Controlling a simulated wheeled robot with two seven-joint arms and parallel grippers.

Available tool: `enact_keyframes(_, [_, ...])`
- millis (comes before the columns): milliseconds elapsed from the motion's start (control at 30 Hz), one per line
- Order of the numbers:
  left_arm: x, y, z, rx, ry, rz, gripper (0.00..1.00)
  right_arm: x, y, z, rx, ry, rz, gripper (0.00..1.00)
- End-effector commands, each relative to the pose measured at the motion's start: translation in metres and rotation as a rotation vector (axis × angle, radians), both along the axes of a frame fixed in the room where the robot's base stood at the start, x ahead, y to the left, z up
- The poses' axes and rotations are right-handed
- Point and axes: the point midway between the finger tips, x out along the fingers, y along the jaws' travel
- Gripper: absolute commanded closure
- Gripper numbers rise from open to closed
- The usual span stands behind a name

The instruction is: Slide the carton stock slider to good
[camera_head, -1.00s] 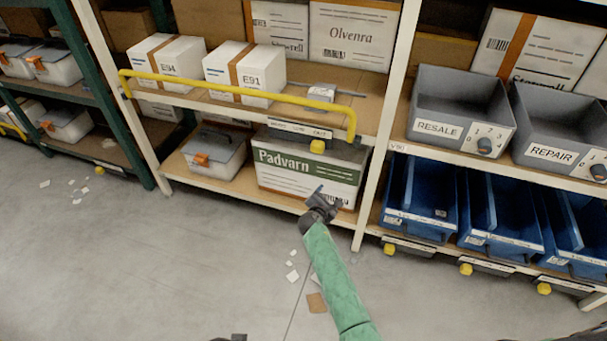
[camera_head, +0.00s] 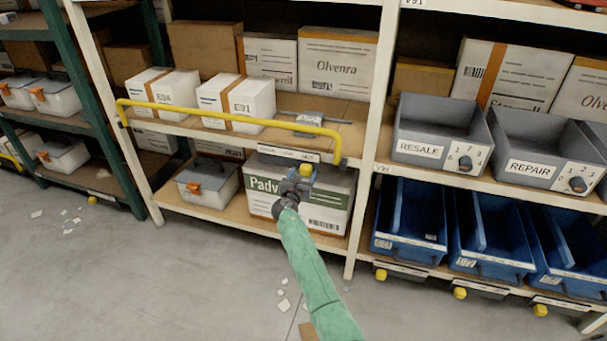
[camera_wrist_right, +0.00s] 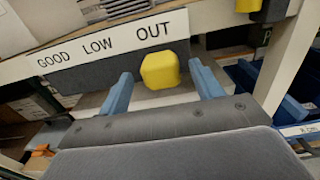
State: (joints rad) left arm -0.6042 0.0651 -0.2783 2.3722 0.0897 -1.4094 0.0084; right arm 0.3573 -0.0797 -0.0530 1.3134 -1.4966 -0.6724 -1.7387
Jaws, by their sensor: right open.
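The stock slider is a yellow knob (camera_head: 306,170) on a label strip (camera_head: 283,153) at the shelf edge, above the green and white Padvarn carton (camera_head: 328,205). In the right wrist view the strip (camera_wrist_right: 108,42) reads GOOD, LOW, OUT from left to right. The knob (camera_wrist_right: 165,70) sits at the OUT end. My right gripper (camera_head: 299,180) is in front of the carton, just below the knob. Its blue fingers stand open on either side of the knob in the right wrist view, with visible gaps. My left gripper is out of view.
A yellow rail (camera_head: 225,118) runs along the shelf edge above, its right end bending down close to the knob. A white upright (camera_head: 370,130) stands to the right, then grey RESALE (camera_head: 440,130) and REPAIR bins. The floor in front is open, with paper scraps.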

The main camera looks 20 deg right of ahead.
Motion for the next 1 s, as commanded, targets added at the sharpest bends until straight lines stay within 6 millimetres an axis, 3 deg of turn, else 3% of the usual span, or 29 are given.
enact_keyframes(433, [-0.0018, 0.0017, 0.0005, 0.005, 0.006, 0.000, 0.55, 0.0096, -0.0074, -0.0005, 0.001, -0.001, -0.001, 0.35])
enact_keyframes(767, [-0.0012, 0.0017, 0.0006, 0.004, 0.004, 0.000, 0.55, 0.0095, -0.0072, -0.0007, 0.001, 0.000, -0.001, 0.97])
enact_keyframes(1000, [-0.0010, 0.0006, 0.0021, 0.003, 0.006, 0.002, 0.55, 0.0104, -0.0058, 0.0003, 0.001, -0.001, 0.000, 0.97])
